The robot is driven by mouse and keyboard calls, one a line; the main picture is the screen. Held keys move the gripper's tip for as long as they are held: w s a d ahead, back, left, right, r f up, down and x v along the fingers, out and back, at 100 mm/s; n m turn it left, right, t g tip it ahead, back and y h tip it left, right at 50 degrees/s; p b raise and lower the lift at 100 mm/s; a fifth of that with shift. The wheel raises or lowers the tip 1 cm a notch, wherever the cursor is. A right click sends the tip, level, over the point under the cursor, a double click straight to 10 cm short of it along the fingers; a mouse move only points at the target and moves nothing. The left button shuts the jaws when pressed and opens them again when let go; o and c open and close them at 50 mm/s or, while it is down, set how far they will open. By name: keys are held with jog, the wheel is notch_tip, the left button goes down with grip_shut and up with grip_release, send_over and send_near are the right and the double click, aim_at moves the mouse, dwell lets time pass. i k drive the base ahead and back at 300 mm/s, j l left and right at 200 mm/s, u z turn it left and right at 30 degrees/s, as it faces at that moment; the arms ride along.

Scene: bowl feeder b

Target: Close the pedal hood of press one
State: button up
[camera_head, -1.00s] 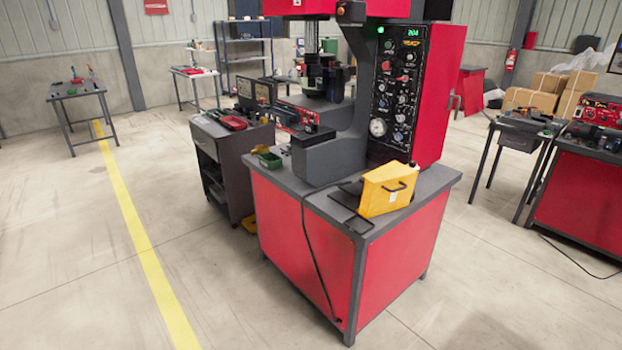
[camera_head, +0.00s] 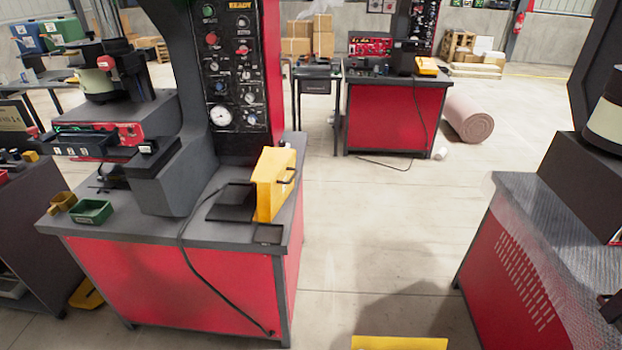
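A yellow pedal hood (camera_head: 272,183) with a dark handle stands upright on the grey top of the near red press (camera_head: 190,275), at left of centre. A flat dark plate (camera_head: 232,203) lies uncovered just left of the hood, so the hood looks open. A black cable runs from there down the front of the bench. A second red press (camera_head: 395,115) at the back has a yellow hood (camera_head: 427,66) too, small in view. No label telling which press is press one can be read. My gripper is not in view.
Green and yellow bins (camera_head: 92,211) sit on the near bench's left corner. A bench with clear wrap (camera_head: 545,245) stands at right. A yellow edge (camera_head: 400,343) shows at the bottom. A pink roll (camera_head: 468,118) lies behind. Open floor lies between the benches.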

aim_at(275, 173)
jog(key=u, duration=0.5)
jog(key=i+j, duration=1)
